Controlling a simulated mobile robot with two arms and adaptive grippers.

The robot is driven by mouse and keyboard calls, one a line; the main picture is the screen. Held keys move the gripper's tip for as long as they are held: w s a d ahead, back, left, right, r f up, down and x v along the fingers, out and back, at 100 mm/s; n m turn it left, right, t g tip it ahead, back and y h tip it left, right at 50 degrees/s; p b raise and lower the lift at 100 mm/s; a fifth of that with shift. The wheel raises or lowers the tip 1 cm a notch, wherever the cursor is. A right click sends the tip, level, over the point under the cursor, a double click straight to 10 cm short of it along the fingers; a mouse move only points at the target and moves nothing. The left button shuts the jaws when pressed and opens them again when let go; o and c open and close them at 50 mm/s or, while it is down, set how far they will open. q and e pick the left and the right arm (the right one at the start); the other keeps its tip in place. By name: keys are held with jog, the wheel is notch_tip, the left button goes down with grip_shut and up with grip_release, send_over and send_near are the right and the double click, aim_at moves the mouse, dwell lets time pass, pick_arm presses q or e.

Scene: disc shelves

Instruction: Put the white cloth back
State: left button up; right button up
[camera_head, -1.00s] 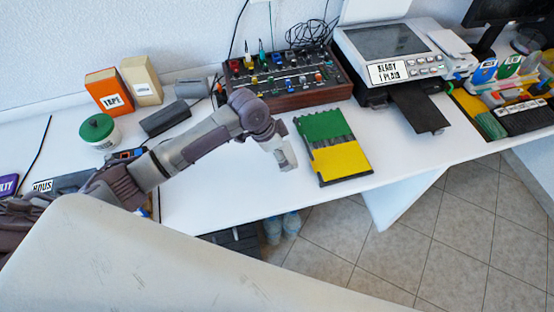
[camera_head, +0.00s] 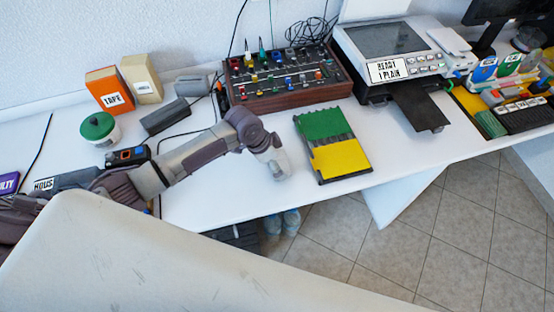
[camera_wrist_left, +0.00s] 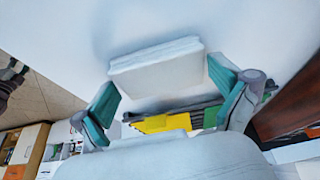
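The white cloth (camera_wrist_left: 157,70) is a folded, block-like pad in the left wrist view. It spans the space between the two teal fingertips of my left gripper (camera_wrist_left: 162,82), which appear to touch its two ends. The white tabletop lies behind it, with a soft shadow. In the head view my left gripper (camera_head: 280,165) points down over the table, left of the green and yellow folder. The cloth is hard to make out there, white on white. My right gripper is not in view.
The green and yellow folder (camera_head: 334,146) lies right of my gripper. A mixer box (camera_head: 287,81) and printer (camera_head: 395,55) stand behind. A green-lidded jar (camera_head: 100,131), tape box (camera_head: 109,91) and dark case (camera_head: 165,117) stand at the left. The table's front edge is close to the gripper.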

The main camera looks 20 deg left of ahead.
pick_arm(q)
jog(key=shift+r, duration=0.3)
jog(key=v, duration=1.1)
jog(key=shift+r, duration=0.4)
